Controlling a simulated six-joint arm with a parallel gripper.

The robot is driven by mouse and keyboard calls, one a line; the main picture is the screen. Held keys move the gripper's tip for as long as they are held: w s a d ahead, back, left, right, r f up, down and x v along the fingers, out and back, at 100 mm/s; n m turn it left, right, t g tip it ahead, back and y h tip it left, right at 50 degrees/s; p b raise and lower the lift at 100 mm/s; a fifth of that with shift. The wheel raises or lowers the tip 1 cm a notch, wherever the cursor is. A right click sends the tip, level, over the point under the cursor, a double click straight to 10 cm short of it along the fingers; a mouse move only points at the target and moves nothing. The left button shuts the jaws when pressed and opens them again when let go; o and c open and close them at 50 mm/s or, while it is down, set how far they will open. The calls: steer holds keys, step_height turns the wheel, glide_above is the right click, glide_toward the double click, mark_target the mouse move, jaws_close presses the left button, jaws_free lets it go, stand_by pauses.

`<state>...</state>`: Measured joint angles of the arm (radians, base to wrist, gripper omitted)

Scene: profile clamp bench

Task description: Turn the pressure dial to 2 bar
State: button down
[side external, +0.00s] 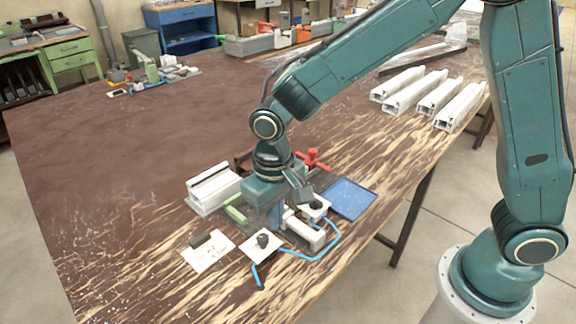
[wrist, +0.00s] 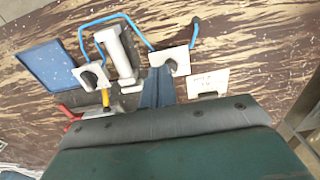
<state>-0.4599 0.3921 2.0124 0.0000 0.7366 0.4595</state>
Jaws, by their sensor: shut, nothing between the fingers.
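Two small pale plates with dark knobs stand by the white cylinder (side external: 303,230). The front plate's knob (side external: 263,240) also shows in the wrist view (wrist: 170,65). The other plate's knob (side external: 316,203) lies beyond the cylinder, and in the wrist view (wrist: 89,77) it is left of it. I cannot tell which knob is the pressure dial, nor read any scale. My gripper (side external: 276,222) is shut and empty, pointing down between the front plate and the green part behind it. In the wrist view its fingers (wrist: 158,78) end beside the front knob; contact cannot be told.
A blue hose (side external: 300,257) loops around the cylinder. A handwritten card (side external: 207,258) with a dark block lies left of the front plate. A blue tray (side external: 350,198), a red handle (side external: 313,160) and a white profile (side external: 212,186) are close by.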

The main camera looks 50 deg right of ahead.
mark_target(263, 242)
steer(key=shift+a+r, duration=0.1)
steer(key=shift+r, duration=0.1)
steer(key=shift+w+a+r, duration=0.1)
steer(key=shift+a+r, duration=0.15)
steer(key=shift+a, duration=0.25)
steer(key=shift+a+r, duration=0.2)
steer(key=shift+a, duration=0.25)
steer(key=shift+f, duration=0.1)
steer(key=shift+f, duration=3.4)
steer(key=shift+w+d, duration=0.1)
steer(key=shift+w, duration=0.15)
steer(key=shift+d, duration=0.35)
steer(key=shift+s, duration=0.15)
